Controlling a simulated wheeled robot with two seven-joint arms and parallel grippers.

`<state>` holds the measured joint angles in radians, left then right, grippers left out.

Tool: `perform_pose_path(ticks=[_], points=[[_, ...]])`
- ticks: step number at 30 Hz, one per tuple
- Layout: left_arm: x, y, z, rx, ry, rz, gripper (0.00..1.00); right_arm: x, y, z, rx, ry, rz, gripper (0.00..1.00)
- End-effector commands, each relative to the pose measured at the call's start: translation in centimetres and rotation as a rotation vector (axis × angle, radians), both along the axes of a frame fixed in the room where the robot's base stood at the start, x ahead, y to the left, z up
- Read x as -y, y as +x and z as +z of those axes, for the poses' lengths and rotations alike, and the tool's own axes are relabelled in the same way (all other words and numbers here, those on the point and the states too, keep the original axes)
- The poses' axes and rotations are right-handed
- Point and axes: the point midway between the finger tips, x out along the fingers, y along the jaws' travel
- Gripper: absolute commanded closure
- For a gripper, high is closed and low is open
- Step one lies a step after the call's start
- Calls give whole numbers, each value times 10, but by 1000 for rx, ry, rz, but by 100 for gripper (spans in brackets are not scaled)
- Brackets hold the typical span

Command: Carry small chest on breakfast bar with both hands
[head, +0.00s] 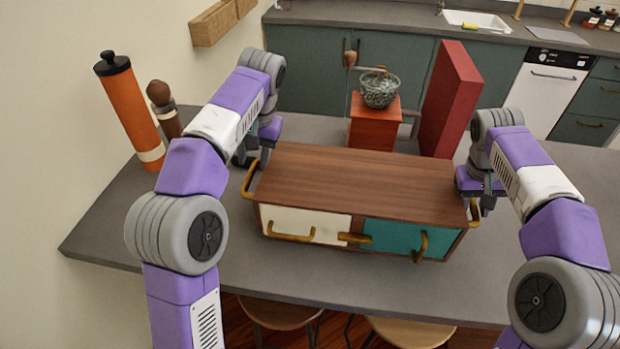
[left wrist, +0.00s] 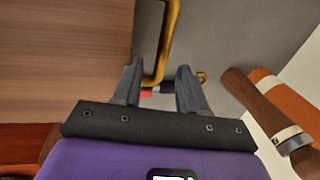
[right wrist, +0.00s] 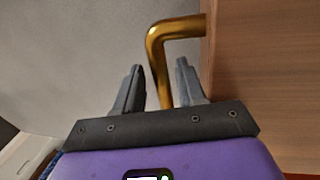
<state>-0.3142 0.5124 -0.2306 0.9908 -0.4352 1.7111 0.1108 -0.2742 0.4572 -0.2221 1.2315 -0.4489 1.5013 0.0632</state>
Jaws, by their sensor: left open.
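The small chest (head: 360,180) sits on the grey breakfast bar (head: 110,235), with a brown wood top and white and teal fronts. A brass side handle (head: 247,182) is at its left end and another (head: 474,212) at its right end. My left gripper (head: 250,160) is at the left end; in the left wrist view its open fingers (left wrist: 160,90) stand on either side of the brass handle (left wrist: 168,40). My right gripper (head: 480,200) is at the right end; in the right wrist view its fingers (right wrist: 158,88) are apart, with the brass handle (right wrist: 160,60) between them.
Behind the chest stand a red box (head: 375,125) with a patterned bowl (head: 379,89) on it and a tall red panel (head: 450,100). An orange cylinder (head: 130,110) and a brown mill (head: 163,108) stand at the left. Stools (head: 280,312) are below the front edge.

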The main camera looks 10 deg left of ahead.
Motion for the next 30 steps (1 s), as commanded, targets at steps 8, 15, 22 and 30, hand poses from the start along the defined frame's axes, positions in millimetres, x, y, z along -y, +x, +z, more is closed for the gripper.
perform_pose_path(ticks=[8,15,22,30], points=[[6,1,22,4,-4,-4,53,-4,0,-1,-2,5,8,53],[5,0,26,1,-1,0,53,-5,1,9,-1,3,7,53],[4,0,26,0,0,2,53,-12,1,47,4,2,5,53],[3,0,25,0,1,3,53,-19,1,86,2,1,4,53]])
